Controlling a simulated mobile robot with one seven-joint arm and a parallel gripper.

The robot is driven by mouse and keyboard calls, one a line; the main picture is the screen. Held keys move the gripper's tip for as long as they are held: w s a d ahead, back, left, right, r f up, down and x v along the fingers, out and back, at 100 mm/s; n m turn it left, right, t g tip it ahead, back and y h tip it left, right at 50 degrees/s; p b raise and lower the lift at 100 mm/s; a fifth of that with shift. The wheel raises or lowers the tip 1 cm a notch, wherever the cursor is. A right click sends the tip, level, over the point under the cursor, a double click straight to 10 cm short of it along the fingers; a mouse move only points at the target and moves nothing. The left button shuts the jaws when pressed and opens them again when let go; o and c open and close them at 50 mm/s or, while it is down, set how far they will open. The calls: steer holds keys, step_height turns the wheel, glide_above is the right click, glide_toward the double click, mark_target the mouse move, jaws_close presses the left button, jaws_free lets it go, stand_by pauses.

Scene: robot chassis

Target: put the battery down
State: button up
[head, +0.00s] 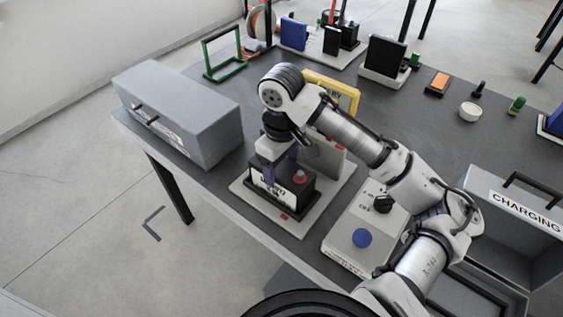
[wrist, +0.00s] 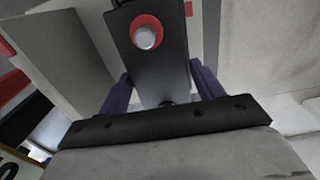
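The battery (head: 284,193) is a black block with a white label and a red terminal on top. It is upright, at or just above a pale base plate (head: 325,197) with a grey upright panel behind it. I cannot tell whether it touches the plate. My gripper (head: 279,170) reaches down over the battery from above. In the wrist view the battery (wrist: 158,70) lies between the two purple fingers of my gripper (wrist: 163,88), with no clear gap on either side. Its red terminal ring faces the camera. The battery's far side is hidden.
A grey drawer box (head: 180,110) stands at the left table edge. A control box (head: 345,250) with a black knob and blue button is to the right. A grey bin labelled CHARGING (head: 520,240) stands at far right. A yellow-framed sign (head: 345,92) is behind my arm.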

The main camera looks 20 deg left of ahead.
mark_target(281, 168)
steer(key=shift+o, duration=1.3)
step_height(281, 168, up, 12)
steer(key=shift+r, duration=0.2)
steer(key=shift+s+f, duration=0.1)
